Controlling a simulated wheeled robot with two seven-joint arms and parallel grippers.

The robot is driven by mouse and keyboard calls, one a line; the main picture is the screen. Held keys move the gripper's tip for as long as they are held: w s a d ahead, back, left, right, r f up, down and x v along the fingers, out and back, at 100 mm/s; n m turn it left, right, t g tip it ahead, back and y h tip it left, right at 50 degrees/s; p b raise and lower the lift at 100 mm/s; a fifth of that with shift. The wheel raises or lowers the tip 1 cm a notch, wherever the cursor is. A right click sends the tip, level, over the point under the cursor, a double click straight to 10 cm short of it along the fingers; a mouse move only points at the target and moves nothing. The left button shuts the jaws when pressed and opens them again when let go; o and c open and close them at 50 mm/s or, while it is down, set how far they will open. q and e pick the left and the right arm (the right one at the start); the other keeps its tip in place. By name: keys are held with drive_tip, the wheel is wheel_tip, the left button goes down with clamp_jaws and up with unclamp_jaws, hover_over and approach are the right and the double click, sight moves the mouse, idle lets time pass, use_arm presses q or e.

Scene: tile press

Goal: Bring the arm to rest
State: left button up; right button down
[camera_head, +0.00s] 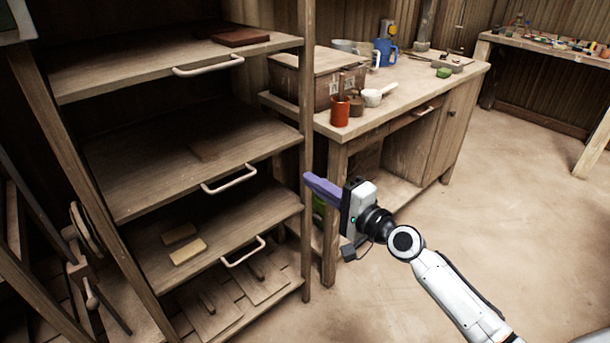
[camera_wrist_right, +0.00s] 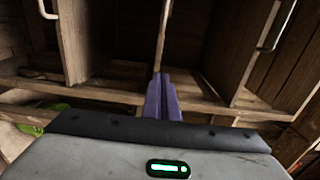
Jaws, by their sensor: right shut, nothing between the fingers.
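My right arm comes in from the lower right of the head view. Its gripper (camera_head: 308,178) has purple fingers that point left toward the shelf unit's right post. The fingers are closed together with nothing between them. In the right wrist view the purple fingers (camera_wrist_right: 162,78) lie side by side, pointing at the shelf unit, with no object at their tips. I cannot tell whether the fingertips touch the post. My left gripper is not in view.
A wooden shelf unit (camera_head: 190,168) with white pull handles (camera_head: 230,180) stands at left. The floor (camera_head: 540,200) at right is clear.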

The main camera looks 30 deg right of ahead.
drive_tip(key=shift+s, duration=0.15)
drive_tip(key=s+a+f+n+g, duration=0.2)
drive_tip(key=s+a+f+n, duration=0.2)
drive_tip(key=s+f, duration=0.3)
drive_tip(key=s+a+f+n+g, duration=0.2)
drive_tip(key=s+a+f+n, duration=0.2)
drive_tip(key=f, duration=0.5)
drive_tip(key=s+a+f+n+g+h, duration=0.1)
drive_tip(key=s+a+f+n+g, duration=0.1)
drive_tip(key=s, duration=0.7)
drive_tip(key=s+a+f+n+g+h, duration=0.1)
drive_tip(key=s+a+f+n+g, duration=0.1)
drive_tip(key=s+a+f+n, duration=0.2)
drive_tip(key=s+f+n, duration=0.3)
drive_tip(key=s+f, duration=0.2)
drive_tip(key=shift+s+a+f+g, duration=0.15)
drive_tip(key=shift+s+a+g, duration=0.15)
drive_tip(key=shift+g, duration=0.1)
